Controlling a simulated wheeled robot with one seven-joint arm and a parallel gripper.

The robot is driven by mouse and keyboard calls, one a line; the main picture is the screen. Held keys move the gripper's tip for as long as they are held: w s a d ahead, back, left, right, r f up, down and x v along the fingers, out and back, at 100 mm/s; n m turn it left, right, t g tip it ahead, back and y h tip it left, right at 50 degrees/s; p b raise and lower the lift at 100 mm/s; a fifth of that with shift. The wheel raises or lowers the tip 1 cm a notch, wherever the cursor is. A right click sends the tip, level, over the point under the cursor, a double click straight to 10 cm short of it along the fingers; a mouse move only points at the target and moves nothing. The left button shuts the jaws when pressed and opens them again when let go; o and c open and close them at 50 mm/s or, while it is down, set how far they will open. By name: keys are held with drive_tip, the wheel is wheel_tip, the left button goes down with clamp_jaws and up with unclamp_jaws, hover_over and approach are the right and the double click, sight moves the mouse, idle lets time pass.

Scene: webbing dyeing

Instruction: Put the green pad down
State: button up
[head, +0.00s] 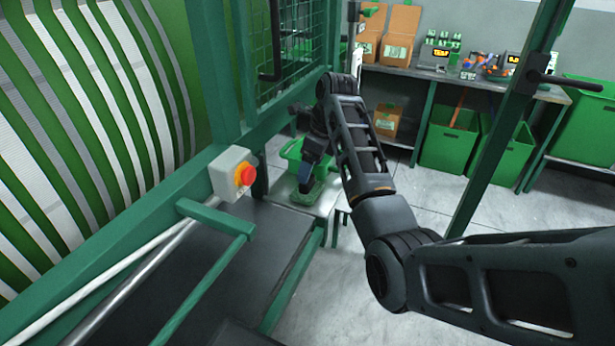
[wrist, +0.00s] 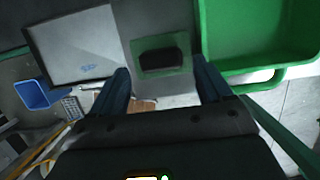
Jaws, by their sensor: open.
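The green pad (wrist: 185,60), a green square with a black block on top, lies on a pale grey surface in the wrist view. My gripper (wrist: 163,80) is open, with one finger on each side and the pad between and just beyond the fingertips. I cannot tell whether the fingers touch it. In the head view my gripper (head: 309,178) points down over a small light stand (head: 326,204). A bit of green, likely the pad (head: 304,197), shows under the fingers; most of it is hidden.
A green tub (head: 291,149) stands right behind my gripper; it also shows in the wrist view (wrist: 240,35). A green frame with a red button (head: 245,175) is at the left. Green bins (head: 448,140) and a workbench (head: 490,83) stand at the back.

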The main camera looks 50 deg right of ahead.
drive_tip(key=v, duration=0.7)
drive_tip(key=shift+p, duration=0.4)
drive_tip(key=shift+r, duration=0.1)
